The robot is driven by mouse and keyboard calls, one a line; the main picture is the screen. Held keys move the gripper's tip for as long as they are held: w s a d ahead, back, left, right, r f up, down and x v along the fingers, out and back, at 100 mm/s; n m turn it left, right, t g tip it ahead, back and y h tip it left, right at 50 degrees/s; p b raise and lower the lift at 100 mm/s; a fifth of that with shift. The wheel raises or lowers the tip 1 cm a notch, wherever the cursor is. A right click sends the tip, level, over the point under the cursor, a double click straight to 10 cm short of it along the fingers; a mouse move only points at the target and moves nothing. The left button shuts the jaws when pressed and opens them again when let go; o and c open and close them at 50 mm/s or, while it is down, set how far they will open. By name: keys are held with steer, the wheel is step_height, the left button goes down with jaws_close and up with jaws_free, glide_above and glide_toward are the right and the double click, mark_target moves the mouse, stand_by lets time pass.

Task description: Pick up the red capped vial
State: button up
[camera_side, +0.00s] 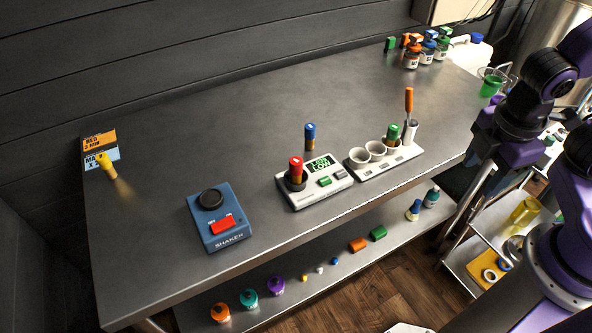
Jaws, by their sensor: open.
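The red capped vial (296,166) stands upright in the dark round holder of a white device (312,192) with a green lit display, near the front middle of the table. Its red cap and a bit of its amber body show; its lower part is hidden in the holder. My gripper (471,157) is at the table's right front edge, at the end of my purple and black arm. It is open, far to the right of the vial and apart from it. Its fingertips are small and dark, so their detail is hard to make out.
A blue-capped vial (310,133) stands just behind the device. To its right is a white rack (386,163) with cups, a green-capped vial (393,132) and an orange-handled tool (408,100). A blue shaker (217,222) and a yellow-capped vial (105,164) are left. Bottles (411,60) stand at the back right.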

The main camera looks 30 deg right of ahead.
steer(key=w+a+f+n+t+h, duration=0.2)
steer(key=w+a+n+t+h, duration=0.1)
steer(key=w+a+n, duration=0.25)
steer(key=n+t+y, duration=0.2)
steer(key=n+t, duration=0.7)
steer(key=n, duration=0.5)
glide_toward(293, 164)
steer(key=shift+m, duration=0.25)
steer(key=x, duration=0.4)
steer(key=f+x, duration=0.1)
steer(key=x, duration=0.8)
steer(key=shift+s+d+f, duration=0.25)
steer(key=shift+d+f, duration=0.1)
steer(key=shift+d, duration=0.1)
jaws_close()
steer(key=shift+r, duration=0.1)
